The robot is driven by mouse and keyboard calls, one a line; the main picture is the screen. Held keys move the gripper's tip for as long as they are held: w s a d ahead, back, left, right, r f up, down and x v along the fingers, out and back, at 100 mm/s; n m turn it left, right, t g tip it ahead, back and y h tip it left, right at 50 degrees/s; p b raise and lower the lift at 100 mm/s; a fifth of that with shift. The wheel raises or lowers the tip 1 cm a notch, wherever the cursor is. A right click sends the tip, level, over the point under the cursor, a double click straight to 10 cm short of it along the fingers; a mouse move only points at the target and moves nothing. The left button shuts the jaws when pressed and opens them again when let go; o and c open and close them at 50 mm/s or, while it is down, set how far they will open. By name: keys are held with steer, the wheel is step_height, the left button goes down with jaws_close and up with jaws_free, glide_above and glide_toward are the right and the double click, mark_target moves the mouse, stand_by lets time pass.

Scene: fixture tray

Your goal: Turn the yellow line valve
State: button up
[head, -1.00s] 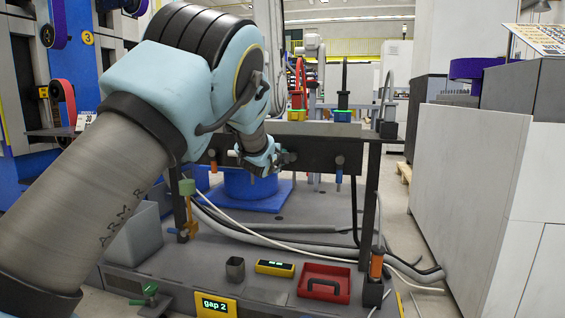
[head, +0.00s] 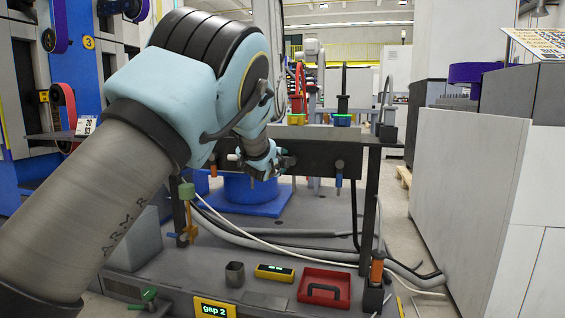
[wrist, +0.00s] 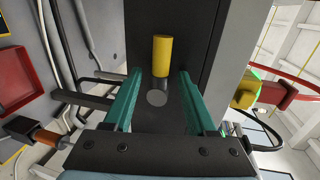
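In the wrist view a yellow cylindrical handle (wrist: 162,48) on a dark stem stands against a dark panel (wrist: 190,20). It lies between the lines of my two teal fingers, near their tips; no finger visibly touches it. My gripper (wrist: 160,82) is open, with a clear gap between the fingers. In the head view my gripper (head: 268,162) is at the front of the dark panel (head: 312,150), and the yellow handle is not visible there, likely hidden by my gripper. An orange handle (head: 213,170) and a blue handle (head: 339,174) hang left and right of my gripper.
Below are a red tray (head: 324,287), a yellow-and-black box (head: 275,273) and a grey cup (head: 235,273). A blue drum (head: 240,187) stands behind the panel. Grey hoses run across the lower deck. A white cabinet (head: 475,200) is at the right.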

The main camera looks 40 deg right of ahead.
steer(key=p+v, duration=0.1)
steer(key=v, duration=0.9)
steer(key=shift+s+a, duration=0.15)
steer(key=shift+a, duration=0.2)
